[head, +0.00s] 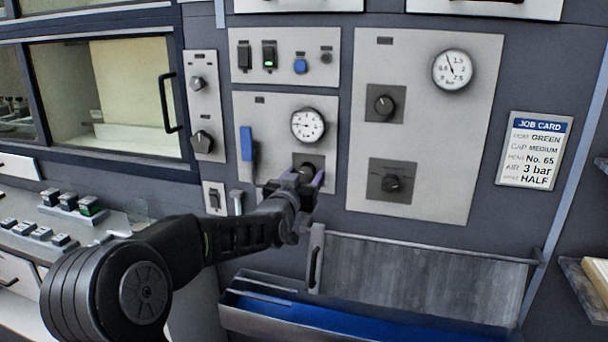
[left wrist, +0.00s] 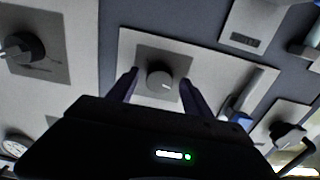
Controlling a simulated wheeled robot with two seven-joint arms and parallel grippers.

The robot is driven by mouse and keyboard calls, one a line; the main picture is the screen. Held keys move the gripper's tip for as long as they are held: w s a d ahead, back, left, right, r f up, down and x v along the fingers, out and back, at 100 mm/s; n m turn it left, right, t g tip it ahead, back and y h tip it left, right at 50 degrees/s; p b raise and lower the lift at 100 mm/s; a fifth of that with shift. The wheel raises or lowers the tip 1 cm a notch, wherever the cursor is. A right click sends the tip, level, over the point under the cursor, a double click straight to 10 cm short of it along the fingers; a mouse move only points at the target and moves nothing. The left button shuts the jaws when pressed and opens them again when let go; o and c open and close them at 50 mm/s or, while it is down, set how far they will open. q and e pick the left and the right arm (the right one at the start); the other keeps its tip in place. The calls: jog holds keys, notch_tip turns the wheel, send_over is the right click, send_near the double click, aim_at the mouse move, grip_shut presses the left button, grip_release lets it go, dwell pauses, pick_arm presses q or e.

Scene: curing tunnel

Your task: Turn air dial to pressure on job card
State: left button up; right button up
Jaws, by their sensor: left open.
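The job card (head: 537,150) on the right reads AIR 3 bar. A round gauge (head: 308,125) with a needle sits on the middle panel, and a dark dial (head: 307,170) on a grey square plate is below it. My left gripper (head: 300,180) is in front of this dial and partly hides it. In the left wrist view the dial (left wrist: 160,79) lies between the two open fingers (left wrist: 158,88), with gaps on both sides. I cannot tell whether a finger touches it. My right gripper is not in view.
A second gauge (head: 453,70) and two knobs, an upper one (head: 384,104) and a lower one (head: 391,183), are on the right panel. A blue lever (head: 246,144) is close left of my gripper. A grey sloped flap (head: 420,280) and blue tray (head: 340,322) project below.

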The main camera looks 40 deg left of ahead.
pick_arm(q)
jog(key=shift+c, duration=0.6)
grip_shut()
